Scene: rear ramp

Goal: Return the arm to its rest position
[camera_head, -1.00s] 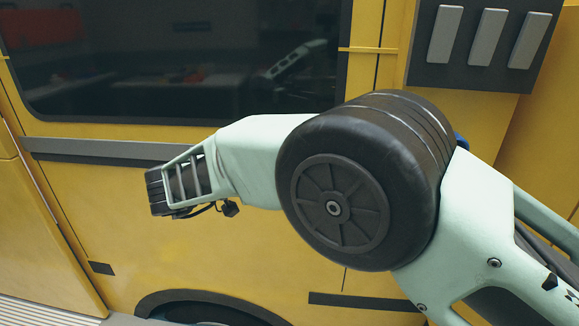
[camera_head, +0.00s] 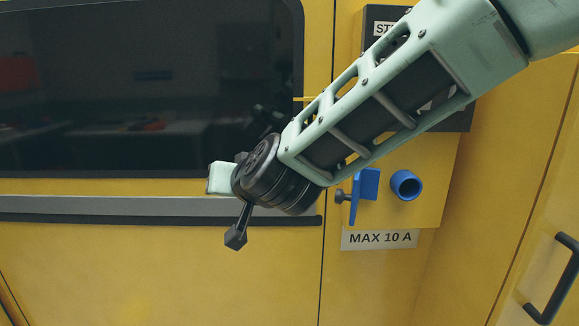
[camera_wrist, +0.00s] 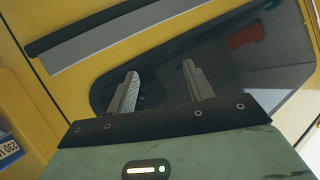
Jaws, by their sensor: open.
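My arm reaches in from the upper right of the head view, in front of the yellow vehicle wall. Its wrist end is near the middle of that view, by the lower right of the dark window (camera_head: 150,90). The gripper fingers are not clear there. In the wrist view my gripper (camera_wrist: 160,88) is open, with its two fingers well apart and nothing between them. The dark window also shows behind the fingers in the wrist view (camera_wrist: 225,80).
A blue lever (camera_head: 364,190) and a blue round socket (camera_head: 406,185) sit just right of my wrist, above a "MAX 10 A" label (camera_head: 379,240). A dark panel (camera_head: 378,22) is partly hidden by my arm. A black handle (camera_head: 556,282) is at lower right. The lower wall is clear.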

